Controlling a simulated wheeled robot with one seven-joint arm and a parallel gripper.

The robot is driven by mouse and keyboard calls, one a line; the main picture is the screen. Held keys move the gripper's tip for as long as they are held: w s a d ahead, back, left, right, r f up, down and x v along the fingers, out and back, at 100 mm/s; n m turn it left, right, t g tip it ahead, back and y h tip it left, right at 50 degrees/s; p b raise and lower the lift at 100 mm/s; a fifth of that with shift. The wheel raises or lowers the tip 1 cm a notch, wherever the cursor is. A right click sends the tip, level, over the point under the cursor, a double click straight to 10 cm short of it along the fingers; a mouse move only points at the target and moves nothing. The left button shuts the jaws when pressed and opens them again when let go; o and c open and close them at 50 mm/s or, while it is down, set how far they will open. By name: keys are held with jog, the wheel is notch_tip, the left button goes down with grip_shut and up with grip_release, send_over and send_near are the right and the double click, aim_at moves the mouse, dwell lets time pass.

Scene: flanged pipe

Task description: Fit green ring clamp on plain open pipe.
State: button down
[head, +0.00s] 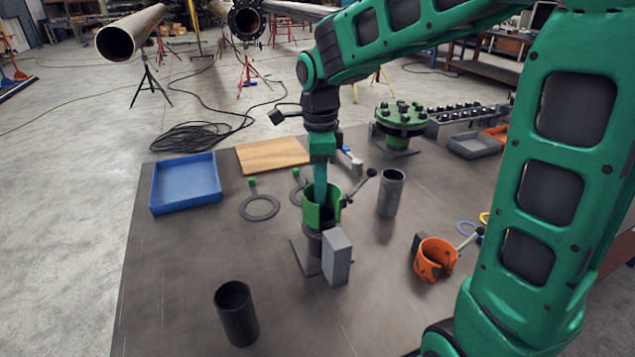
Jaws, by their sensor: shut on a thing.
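The green ring clamp (311,214) is upright near the middle of the table, with its dark lever handle (360,183) sticking out to the right. My gripper (320,192) points down and is shut on the clamp's rim; its fingertips are partly hidden. The clamp is at the top of a dark upright pipe (313,243) on a grey base plate. I cannot tell whether it is around the pipe or just above it. Two other upright open pipes stand apart: a dark one (238,318) at the front left and a grey one (391,194) to the right.
A grey block (337,260) stands close in front of the clamp. An orange clamp (436,262) lies to the right. A blue tray (185,185), a flat ring (260,208), a wooden board (272,154) and a green flange (400,118) are farther back. The front middle is clear.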

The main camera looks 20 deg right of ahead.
jog(key=c, duration=1.3)
grip_release()
notch_tip(320, 180, up, 20)
jog(key=shift+f, duration=0.15)
jog(key=shift+w, duration=0.1)
